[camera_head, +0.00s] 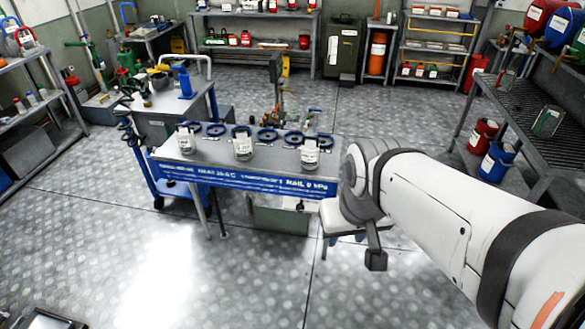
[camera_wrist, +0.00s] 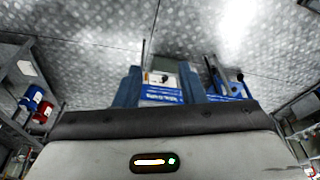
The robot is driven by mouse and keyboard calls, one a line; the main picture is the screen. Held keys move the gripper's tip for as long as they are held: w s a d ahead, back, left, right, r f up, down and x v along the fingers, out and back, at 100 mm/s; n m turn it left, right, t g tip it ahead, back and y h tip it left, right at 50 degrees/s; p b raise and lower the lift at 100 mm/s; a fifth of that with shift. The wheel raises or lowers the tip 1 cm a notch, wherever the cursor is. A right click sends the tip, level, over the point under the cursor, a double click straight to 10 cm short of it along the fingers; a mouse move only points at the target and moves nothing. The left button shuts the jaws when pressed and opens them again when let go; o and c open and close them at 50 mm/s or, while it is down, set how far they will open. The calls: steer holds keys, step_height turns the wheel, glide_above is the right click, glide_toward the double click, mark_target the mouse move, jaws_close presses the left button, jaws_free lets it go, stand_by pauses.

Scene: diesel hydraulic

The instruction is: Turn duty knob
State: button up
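I cannot make out a knob marked as the duty knob in either view. A bench (camera_head: 250,182) with a blue lettered front edge stands in the middle of the head view. Several blue handwheels (camera_head: 268,135) and labelled clear jars (camera_head: 242,145) are on its top. My gripper (camera_head: 346,241) is beside the bench's right end, partly hidden by my arm, its fingers pointing down. In the wrist view, the two blue-grey fingers of my gripper (camera_wrist: 160,85) stand apart. Part of the blue lettered edge shows between them, and nothing is seen held.
A blue trolley (camera_head: 165,185) is left of the bench. Shelves line the back wall. The front floor (camera_head: 170,270) is mostly clear.

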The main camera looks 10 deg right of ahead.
mark_target(300, 210)
steer(key=shift+d, duration=0.1)
steer(key=shift+w+f, duration=0.1)
